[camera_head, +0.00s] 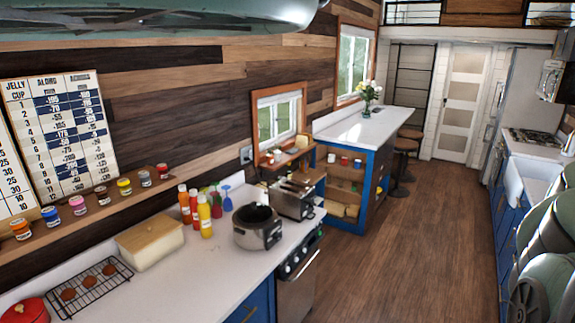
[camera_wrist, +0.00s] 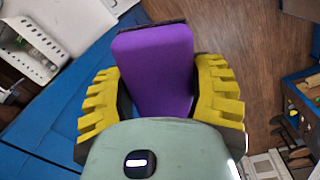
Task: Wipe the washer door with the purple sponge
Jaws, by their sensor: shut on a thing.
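The purple sponge (camera_wrist: 150,65) is an upright-looking block with a dark strip along its far edge, seen in the wrist view. My gripper (camera_wrist: 160,85) is shut on it, with a yellow ribbed finger on each side. The sponge's near end is hidden behind the gripper's body. The head view does not show the gripper or the sponge. I cannot make out a washer door in either view. A steel-fronted appliance with knobs (camera_head: 298,275) sits under the left counter in the head view; I cannot tell whether it is a washer.
The left counter (camera_head: 200,272) holds a cooker (camera_head: 257,228), a toaster (camera_head: 292,199), several bottles, a bread box (camera_head: 150,243) and a cooling rack (camera_head: 90,286). Wooden floor (camera_head: 410,245) runs clear down the aisle. Blue cabinets and a sink (camera_head: 533,177) line the right.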

